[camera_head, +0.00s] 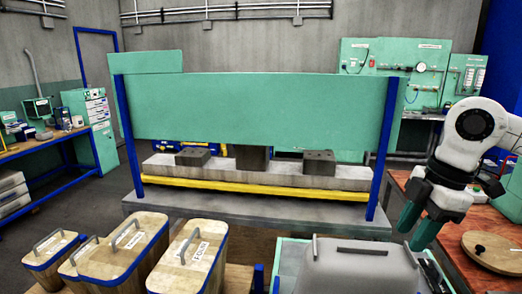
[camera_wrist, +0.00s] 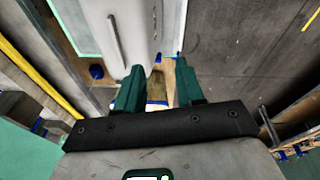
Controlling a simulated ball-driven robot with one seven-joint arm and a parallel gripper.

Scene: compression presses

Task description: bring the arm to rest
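My gripper (camera_head: 412,231) hangs at the right of the head view, pointing down, at the end of my white arm. Its two green fingers are apart. In the wrist view the fingers of my gripper (camera_wrist: 157,76) also stand apart, and nothing is held between them. In the head view the gripper is beside a grey rounded lid or cover (camera_head: 360,268) and in front of the reddish workbench.
A green press (camera_head: 260,108) with blue posts and a yellow bar stands ahead. Lidded wooden bins (camera_head: 190,255) are at front left. The right workbench (camera_head: 405,180) carries a round wooden lid (camera_head: 497,252). A blue-framed bench (camera_head: 60,150) stands far left.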

